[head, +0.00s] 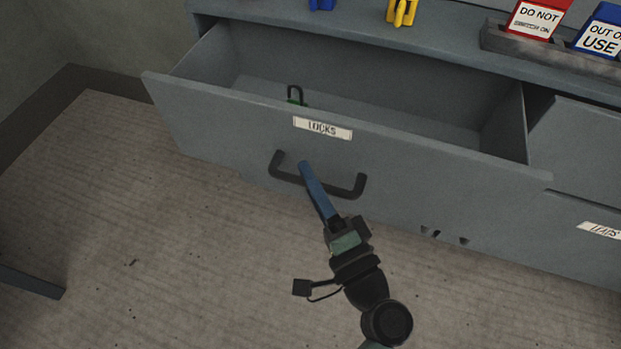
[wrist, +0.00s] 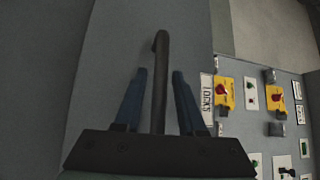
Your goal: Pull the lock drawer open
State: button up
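The lock drawer (head: 210,112) is a grey drawer labelled LOCKS (head: 322,128). It stands pulled well out of the cabinet, with its inside showing. A padlock with a dark shackle and green body (head: 296,97) lies in it, partly hidden by the front panel. The black bar handle (head: 355,191) is on the drawer front. My gripper (head: 305,166) is at the handle, its blue fingers across the bar. In the wrist view the handle (wrist: 160,50) runs between the two fingers of my gripper (wrist: 159,74). Gaps show on both sides, so the fingers look open around it.
The cabinet top (head: 350,28) carries blue and yellow items, a red DO NOT sign (head: 535,18) and a blue OUT OF USE sign (head: 602,32). Another drawer front (head: 580,150) is at the right. Bare floor (head: 150,220) lies in front. A dark bar (head: 32,281) is at lower left.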

jog(key=shift+o, duration=0.4)
jog(key=p+v, duration=0.2)
jog(key=v, duration=1.1)
jog(key=shift+p, duration=0.4)
